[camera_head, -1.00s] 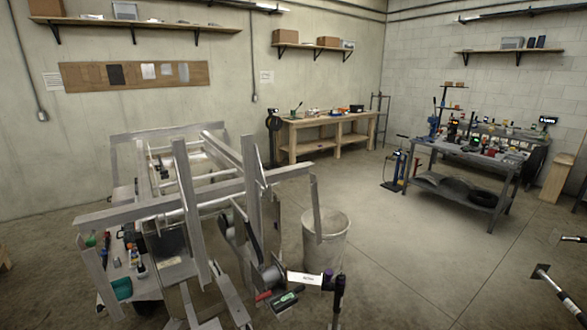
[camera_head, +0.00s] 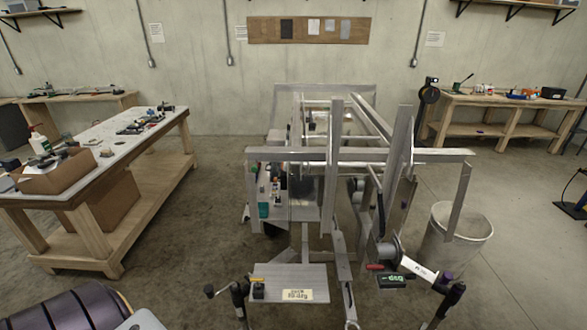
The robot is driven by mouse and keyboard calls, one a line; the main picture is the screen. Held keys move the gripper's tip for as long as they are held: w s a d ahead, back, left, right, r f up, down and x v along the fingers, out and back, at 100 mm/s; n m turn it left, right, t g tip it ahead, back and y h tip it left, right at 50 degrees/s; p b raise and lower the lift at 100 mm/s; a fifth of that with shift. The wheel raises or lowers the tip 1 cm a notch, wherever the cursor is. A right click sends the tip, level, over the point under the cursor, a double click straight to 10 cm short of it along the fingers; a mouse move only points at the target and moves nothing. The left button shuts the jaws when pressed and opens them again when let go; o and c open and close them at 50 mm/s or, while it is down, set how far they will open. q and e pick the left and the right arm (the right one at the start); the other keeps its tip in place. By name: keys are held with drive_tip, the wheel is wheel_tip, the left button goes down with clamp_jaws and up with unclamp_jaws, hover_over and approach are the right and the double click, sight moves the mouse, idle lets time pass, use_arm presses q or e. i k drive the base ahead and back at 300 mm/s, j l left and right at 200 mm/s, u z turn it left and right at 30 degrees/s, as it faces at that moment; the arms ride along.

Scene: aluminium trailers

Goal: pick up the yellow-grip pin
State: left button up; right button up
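A small yellow grip (camera_head: 257,279), which appears to be the yellow-grip pin, shows at the left of a grey metal plate (camera_head: 282,271) low in the middle of the head view. It sits over a small dark block; its shaft cannot be made out. The plate carries a pale label and lies before the aluminium trailer frame (camera_head: 337,170). I cannot make out either of my grippers in the head view.
Dark upright posts stand left (camera_head: 239,296) and right (camera_head: 452,292) of the plate. A red-handled part (camera_head: 375,267) and a grey bin (camera_head: 458,235) are at the right. A workbench (camera_head: 95,155) stands at the left, with open floor between it and the trailer.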

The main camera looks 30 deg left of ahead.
sight(252, 280)
drive_tip(key=u, duration=1.5)
